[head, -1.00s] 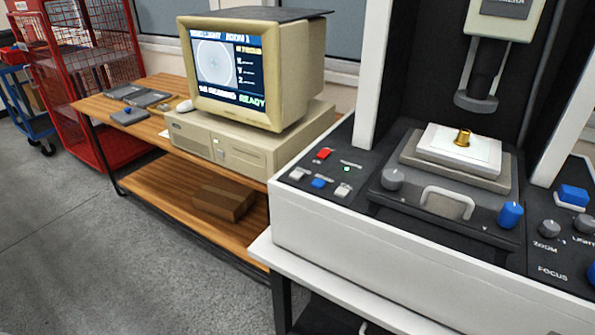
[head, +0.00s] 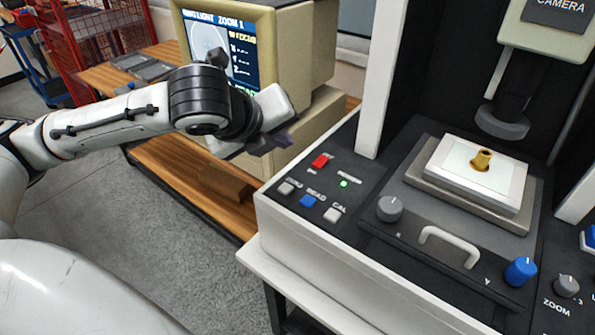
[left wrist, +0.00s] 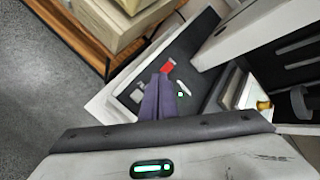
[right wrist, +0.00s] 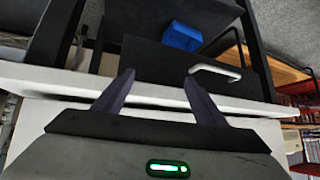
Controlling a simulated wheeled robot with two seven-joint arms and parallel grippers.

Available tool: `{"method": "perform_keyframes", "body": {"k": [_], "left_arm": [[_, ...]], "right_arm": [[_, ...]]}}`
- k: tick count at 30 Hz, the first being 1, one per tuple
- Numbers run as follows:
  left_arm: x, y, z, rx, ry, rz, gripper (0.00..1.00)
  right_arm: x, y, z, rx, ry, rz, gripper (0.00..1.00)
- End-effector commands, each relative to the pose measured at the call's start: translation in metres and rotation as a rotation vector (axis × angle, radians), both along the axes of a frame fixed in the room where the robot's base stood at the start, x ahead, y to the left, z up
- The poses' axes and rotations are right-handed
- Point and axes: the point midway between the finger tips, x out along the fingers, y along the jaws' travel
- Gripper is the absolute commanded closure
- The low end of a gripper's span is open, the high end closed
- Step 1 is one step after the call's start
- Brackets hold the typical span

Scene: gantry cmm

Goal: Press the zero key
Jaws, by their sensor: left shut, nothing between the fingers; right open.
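The zero key (head: 286,187) is a small light key at the left end of the front key row on the machine's dark left panel, beside the blue READ key (head: 308,201) and the light CAL key (head: 332,214). My left gripper (head: 283,141) is shut and empty, above and to the left of the panel, apart from the keys. In the left wrist view its closed fingers (left wrist: 156,98) point at the panel and hide part of the key row. My right gripper (right wrist: 157,88) is open and empty; it shows only in the right wrist view, facing a white ledge.
A red switch (head: 320,161) and a lit green lamp (head: 343,184) sit behind the keys. A white upright (head: 378,75) rises at the panel's back. A stage with a brass part (head: 482,159) stands to the right. The monitor (head: 290,50) is behind my left arm.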

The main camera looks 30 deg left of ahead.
Motion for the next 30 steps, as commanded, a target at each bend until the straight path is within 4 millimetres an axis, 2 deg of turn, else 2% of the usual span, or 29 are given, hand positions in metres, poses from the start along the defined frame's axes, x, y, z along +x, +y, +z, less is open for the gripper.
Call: {"method": "perform_keyframes", "body": {"k": [4,13,17,22,27,30], "left_arm": [[0.0,0.0,0.0,0.002,0.001,-0.001,1.0],[0.0,0.0,-0.007,-0.001,0.001,-0.001,1.0],[0.0,0.0,-0.022,0.0,0.003,-0.001,1.0],[0.0,0.0,-0.052,0.0,-0.001,-0.001,1.0],[0.0,-0.001,-0.069,-0.002,-0.004,-0.001,1.0],[0.0,0.0,-0.077,-0.001,0.001,-0.001,1.0]], "right_arm": [[-0.012,0.0,-0.008,-0.002,0.027,0.001,0.35],[-0.013,0.001,-0.009,-0.001,0.03,0.003,0.35],[-0.013,0.001,-0.009,-0.002,0.029,0.004,0.35],[-0.01,0.001,-0.03,0.0,0.021,0.003,0.35],[-0.008,0.001,-0.055,0.0,0.019,0.004,0.35],[-0.009,0.001,-0.056,-0.001,0.021,0.004,0.35]]}}
